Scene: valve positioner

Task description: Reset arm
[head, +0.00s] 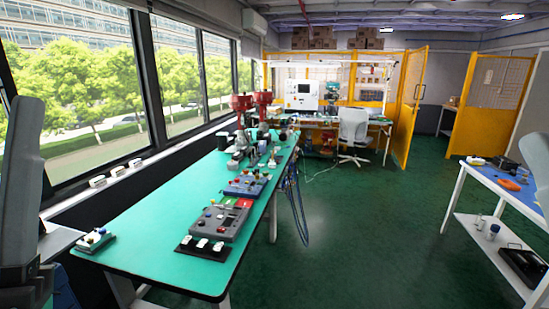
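Neither of my grippers shows in the head view. Grey links that look like my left arm stand upright at the left edge, and a dark grey piece that may be my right arm shows at the right edge. Two red-topped valve units (241,103) stand towards the far end of the long green workbench (165,235). A grey control box (218,222) with several knobs lies near the bench's front end. A blue control box (246,186) lies behind it. Whether anything is held cannot be seen.
A small box with coloured buttons (93,240) sits at the bench's left front corner. Blue cables (296,205) hang off the bench's right side. A white-framed side table (505,185) stands at right. The green floor (370,240) between is clear. Yellow partitions (413,100) stand behind.

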